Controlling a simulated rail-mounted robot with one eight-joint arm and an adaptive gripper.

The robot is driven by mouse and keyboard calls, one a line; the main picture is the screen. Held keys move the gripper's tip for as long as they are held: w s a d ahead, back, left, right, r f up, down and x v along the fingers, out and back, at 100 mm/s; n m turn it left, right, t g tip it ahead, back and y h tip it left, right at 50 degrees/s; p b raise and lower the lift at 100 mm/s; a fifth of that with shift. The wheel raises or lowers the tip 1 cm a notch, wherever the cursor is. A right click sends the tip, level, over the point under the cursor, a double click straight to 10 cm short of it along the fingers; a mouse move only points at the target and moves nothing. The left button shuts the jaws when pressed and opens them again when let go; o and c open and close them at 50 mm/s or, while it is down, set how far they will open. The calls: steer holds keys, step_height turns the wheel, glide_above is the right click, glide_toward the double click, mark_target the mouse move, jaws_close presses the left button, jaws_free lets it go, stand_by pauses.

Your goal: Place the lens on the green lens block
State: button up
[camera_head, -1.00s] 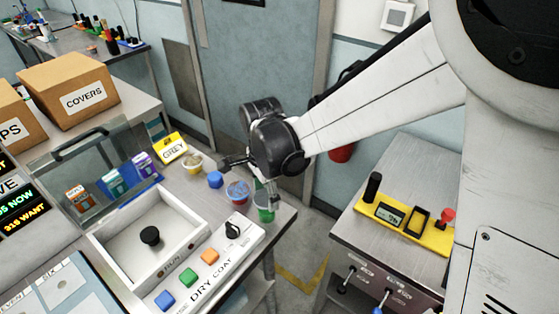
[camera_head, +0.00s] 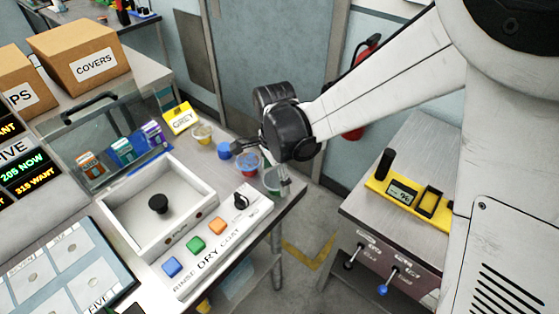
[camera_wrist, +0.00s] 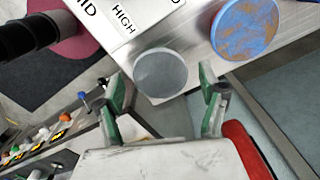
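My gripper (camera_head: 264,167) is over the bench's front corner. In the wrist view its two green-padded fingers (camera_wrist: 165,88) are spread apart, with nothing visibly clasped. A grey, see-through disc (camera_wrist: 158,68), which looks like a lens, lies between and beyond the fingertips, apart from them. A small round piece with green on it (camera_head: 271,181) stands at the bench corner under my gripper; it looks like the green lens block. I cannot tell whether the grey disc rests on it. A red piece with a bluish top (camera_head: 246,163) is partly hidden by my gripper. A mottled blue disc (camera_wrist: 244,28) shows beyond the fingers.
The DRY COAT panel (camera_head: 213,252) and white basin (camera_head: 135,215) are at left. A second bench (camera_head: 415,150) stands right across a floor gap.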

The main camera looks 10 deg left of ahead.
mark_target(276, 179)
step_height(276, 179, up, 12)
steer(key=s+d+r+n+t, duration=0.2)
steer(key=s+d+n, duration=0.1)
steer(key=d, duration=0.7)
steer(key=s+d+r+n+t, duration=0.2)
steer(key=s+d+n, duration=0.2)
steer(key=d, duration=0.6)
steer(key=s+d+r+n+t, duration=0.2)
steer(key=s+d, duration=0.3)
steer(key=d, duration=0.5)
steer(key=shift+s+d+r+n+t, duration=0.15)
steer(key=shift+s+d+n+t, duration=0.2)
steer(key=shift+n+t, duration=0.3)
steer(key=shift+a, duration=0.1)
step_height(276, 179, down, 4)
steer(key=b, duration=0.4)
